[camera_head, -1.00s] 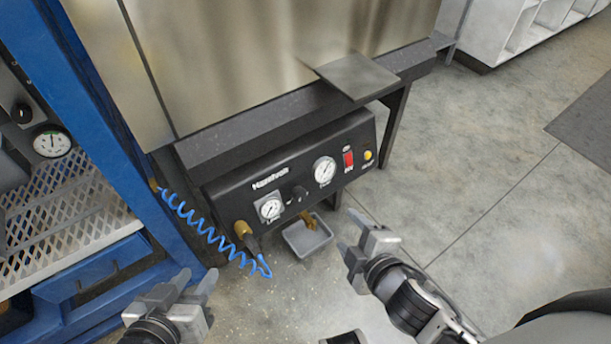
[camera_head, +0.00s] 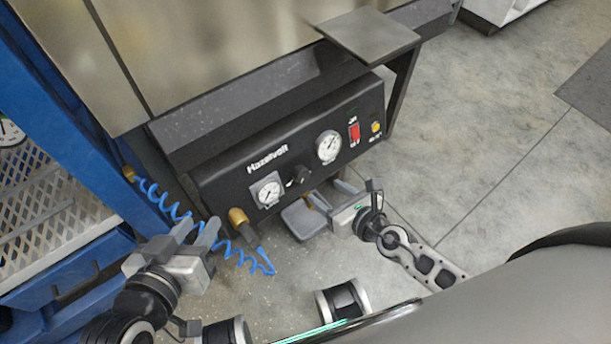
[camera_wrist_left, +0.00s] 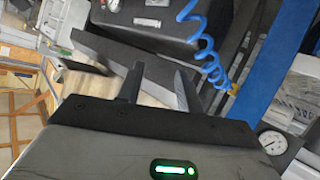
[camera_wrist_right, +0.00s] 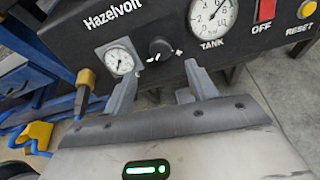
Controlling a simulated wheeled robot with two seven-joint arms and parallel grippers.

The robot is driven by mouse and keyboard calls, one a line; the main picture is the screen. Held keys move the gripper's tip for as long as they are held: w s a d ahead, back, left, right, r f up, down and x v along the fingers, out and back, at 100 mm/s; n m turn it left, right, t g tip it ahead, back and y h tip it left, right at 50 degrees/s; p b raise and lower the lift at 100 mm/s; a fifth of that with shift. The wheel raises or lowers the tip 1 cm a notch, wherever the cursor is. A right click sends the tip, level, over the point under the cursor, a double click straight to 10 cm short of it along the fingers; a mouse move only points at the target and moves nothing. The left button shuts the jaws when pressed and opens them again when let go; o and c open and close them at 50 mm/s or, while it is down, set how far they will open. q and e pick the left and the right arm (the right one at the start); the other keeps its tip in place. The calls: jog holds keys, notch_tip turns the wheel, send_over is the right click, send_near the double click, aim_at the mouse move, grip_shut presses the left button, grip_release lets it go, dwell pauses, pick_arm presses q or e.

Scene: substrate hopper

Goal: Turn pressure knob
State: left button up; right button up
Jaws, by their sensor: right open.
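The black pressure knob (camera_head: 299,176) is on the front of the black Hazelvolt panel (camera_head: 225,180), between a small square-framed gauge (camera_head: 267,191) and the larger tank gauge (camera_head: 328,147). In the right wrist view the knob (camera_wrist_right: 160,48) shows just beyond and between the fingertips, untouched. My right gripper (camera_head: 332,194) is open and empty, in front of and below the panel. It also shows in the right wrist view (camera_wrist_right: 160,78). My left gripper (camera_head: 196,230) is open and empty, left of the panel near the blue coiled hose; its fingers show in the left wrist view (camera_wrist_left: 158,80).
A grey tray (camera_head: 300,221) lies below, partly behind my right gripper. A red switch (camera_head: 354,132) and yellow button (camera_head: 376,127) are at right. A blue frame (camera_head: 75,110) stands left.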

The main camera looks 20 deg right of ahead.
aim_at(304, 176)
jog(key=b+x, duration=0.2)
jog(key=x, duration=0.6)
jog(key=shift+w+a+f, duration=0.1)
jog(key=shift+f, duration=0.05)
jog(key=shift+w+a+f+b, duration=0.2)
jog(key=shift+w+b, duration=0.1)
jog(key=shift+w, duration=0.3)
jog(key=c, duration=1)
pick_arm(q)
jog(key=shift+s+d+r+t+h, duration=0.1)
jog(key=shift+d+r+t+h, duration=0.15)
jog(key=shift+r, duration=0.2)
jog(key=shift+d+r+t+h, duration=0.15)
jog(key=shift+r+t, duration=0.2)
jog(key=shift+r, duration=0.1)
